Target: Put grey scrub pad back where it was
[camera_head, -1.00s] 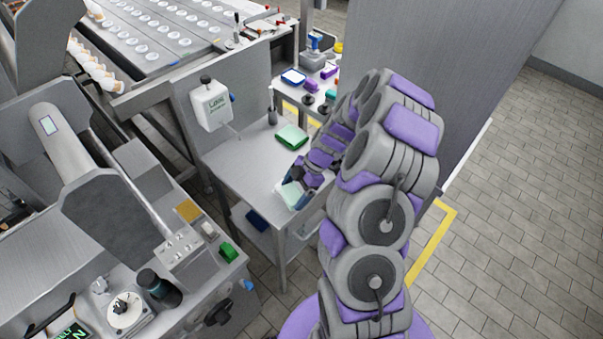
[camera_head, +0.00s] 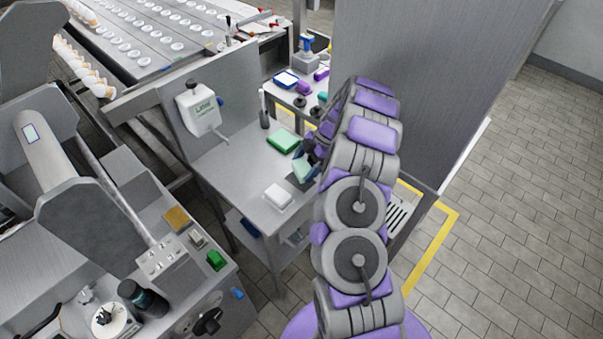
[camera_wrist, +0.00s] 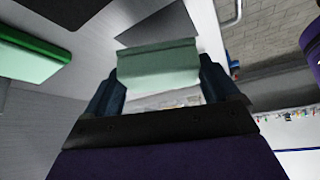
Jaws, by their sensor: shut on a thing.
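My gripper (camera_wrist: 160,84) is shut on a pale grey-green pad (camera_wrist: 157,62), held between its two dark fingers in the wrist view. In the head view the held pad (camera_head: 301,171) is tilted at the right side of the steel table (camera_head: 235,165), and my arm hides most of my gripper. I cannot tell whether the pad touches the table. Its colour reads greener than plain grey. A green pad (camera_head: 283,140) lies on the table just behind and left of it. A white pad (camera_head: 278,196) lies nearer the table's front edge.
A white soap dispenser (camera_head: 200,108) is fixed to the panel at the table's back left. A dark bottle (camera_head: 264,112) stands at the table's back. A tall grey wall (camera_head: 420,80) rises behind my arm. The left part of the tabletop is clear.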

